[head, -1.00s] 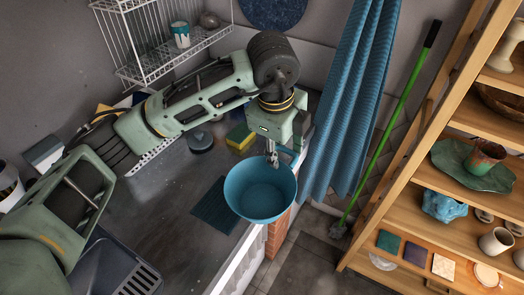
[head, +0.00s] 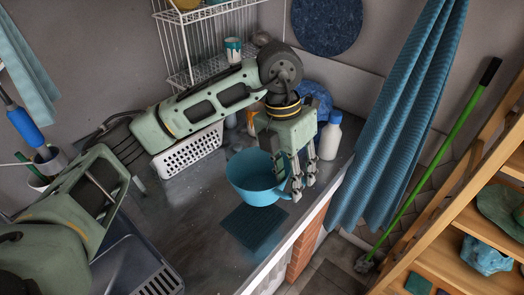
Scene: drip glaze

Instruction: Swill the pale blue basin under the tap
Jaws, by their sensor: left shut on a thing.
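The pale blue basin (head: 250,183) is in the head view, upright with its open top facing up. It appears to be above the grey counter, behind a dark blue mat (head: 254,228). My left gripper (head: 297,192) is at the basin's right side, fingers pointing down, shut on its rim or side; the exact contact is partly hidden. The inside of the basin looks empty. Part of a dark sink (head: 113,262) shows at the lower left, partly behind my left arm. I cannot make out a tap. My right gripper is out of view.
A white perforated basket (head: 188,154) stands behind the basin, left of it. A white bottle (head: 330,136) stands right of the gripper. A wire rack (head: 180,45) is at the back. A blue towel (head: 395,130) hangs beyond the counter's right edge. The counter's middle is mostly clear.

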